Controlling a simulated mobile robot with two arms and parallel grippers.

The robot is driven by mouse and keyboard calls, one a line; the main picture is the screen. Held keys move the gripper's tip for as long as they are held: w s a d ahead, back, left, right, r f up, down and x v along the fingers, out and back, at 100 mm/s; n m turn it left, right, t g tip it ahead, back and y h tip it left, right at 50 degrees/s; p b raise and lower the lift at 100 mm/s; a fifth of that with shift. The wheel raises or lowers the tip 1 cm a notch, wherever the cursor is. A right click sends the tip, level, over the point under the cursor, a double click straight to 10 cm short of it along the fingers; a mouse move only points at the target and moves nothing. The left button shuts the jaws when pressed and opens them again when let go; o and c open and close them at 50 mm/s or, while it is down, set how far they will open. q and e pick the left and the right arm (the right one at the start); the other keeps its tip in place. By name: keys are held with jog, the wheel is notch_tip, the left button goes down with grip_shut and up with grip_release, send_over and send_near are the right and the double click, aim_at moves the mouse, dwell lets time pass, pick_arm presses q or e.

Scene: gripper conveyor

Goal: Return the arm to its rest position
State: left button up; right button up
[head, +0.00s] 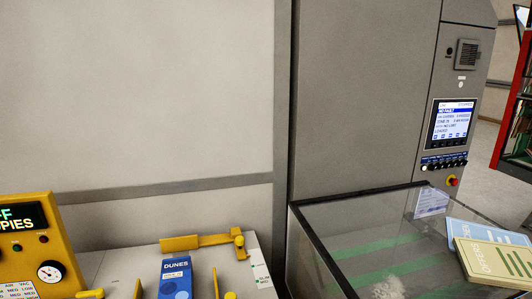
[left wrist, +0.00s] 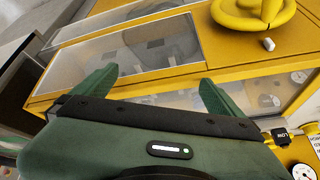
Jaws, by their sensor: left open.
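My left gripper (left wrist: 152,95) shows in the left wrist view as a green body with two green fingers spread wide apart. It is open, and nothing is between the fingers. Behind the fingers is a yellow-framed machine (left wrist: 175,72) with clear panels; I cannot tell how far it is from the fingertips. Neither of my arms shows in the head view, and my right gripper is in neither view.
In the head view, a yellow control box (head: 35,250) stands at lower left. A glass-topped case (head: 345,235) bears two books (head: 495,262) at lower right. A grey cabinet (head: 365,90) with a screen rises behind.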

pick_arm(q)
jog(key=s+f+g, duration=0.2)
jog(key=s, duration=0.4)
notch_tip(320, 180, down, 34)
jog(key=s+f+g+b, duration=0.1)
jog(key=s+g+b, duration=0.1)
jog(key=b, duration=0.4)
jog(key=s+a+f+b, duration=0.1)
jog(key=s+f+b, duration=0.1)
jog(key=s+f, duration=0.6)
jog(key=s+a+f+b, duration=0.2)
jog(key=s+f, duration=0.6)
jog(key=f, duration=0.1)
jog(key=shift+a+g, duration=0.3)
